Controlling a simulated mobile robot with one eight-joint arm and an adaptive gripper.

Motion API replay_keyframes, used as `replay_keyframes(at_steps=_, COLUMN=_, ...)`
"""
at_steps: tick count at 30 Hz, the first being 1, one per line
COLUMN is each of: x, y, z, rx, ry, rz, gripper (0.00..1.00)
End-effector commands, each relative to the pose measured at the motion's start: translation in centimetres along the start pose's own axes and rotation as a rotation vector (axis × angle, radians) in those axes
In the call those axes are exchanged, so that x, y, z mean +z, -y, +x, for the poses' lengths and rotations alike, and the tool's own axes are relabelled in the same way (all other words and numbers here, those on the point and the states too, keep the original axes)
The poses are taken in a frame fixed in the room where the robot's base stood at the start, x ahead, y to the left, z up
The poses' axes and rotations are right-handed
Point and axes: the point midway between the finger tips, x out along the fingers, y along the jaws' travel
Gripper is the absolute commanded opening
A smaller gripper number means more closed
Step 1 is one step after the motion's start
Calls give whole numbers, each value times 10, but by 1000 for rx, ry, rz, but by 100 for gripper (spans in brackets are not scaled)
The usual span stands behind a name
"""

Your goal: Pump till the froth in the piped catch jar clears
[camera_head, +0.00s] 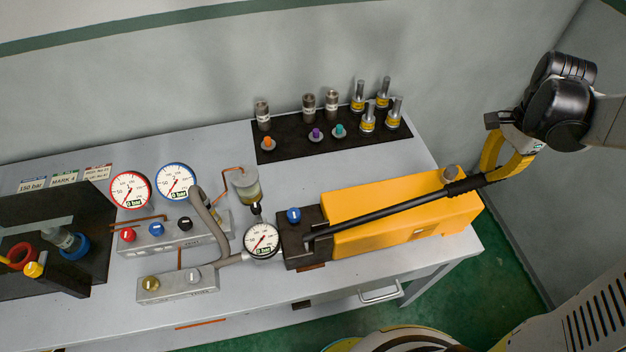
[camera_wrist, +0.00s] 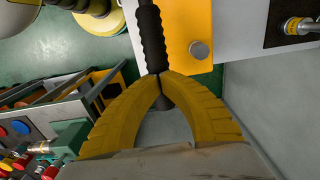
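The yellow hand pump (camera_head: 400,215) lies on the bench at the right. Its long black lever (camera_head: 400,212) slants up to the right over the pump body. My gripper (camera_head: 487,176) is shut around the ribbed black grip at the lever's end. In the wrist view, the yellow fingers (camera_wrist: 161,76) meet on the grip (camera_wrist: 151,40). The small catch jar (camera_head: 246,187) stands left of the pump, with a copper pipe at its top. It holds dull yellowish liquid with a paler layer above; froth is too small to tell. The pump gauge (camera_head: 262,240) sits in front of the jar.
Two more gauges, red-rimmed (camera_head: 131,188) and blue-rimmed (camera_head: 176,181), stand above a valve block (camera_head: 175,232) with coloured knobs. A black mat (camera_head: 330,132) at the back holds several fittings. A grey wall (camera_head: 540,220) is close on the right.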

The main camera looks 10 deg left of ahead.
Motion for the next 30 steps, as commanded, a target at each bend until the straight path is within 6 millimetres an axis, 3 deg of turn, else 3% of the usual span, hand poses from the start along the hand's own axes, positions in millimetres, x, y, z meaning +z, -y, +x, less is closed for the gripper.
replay_keyframes(at_steps=10, x=0, y=0, z=2, rx=0, ry=0, rz=0, gripper=0)
replay_keyframes(at_steps=24, x=-8, y=0, z=42, rx=0, ry=0, rz=0, gripper=0)
replay_keyframes(at_steps=30, x=-10, y=0, z=46, rx=0, ry=0, rz=0, gripper=0)
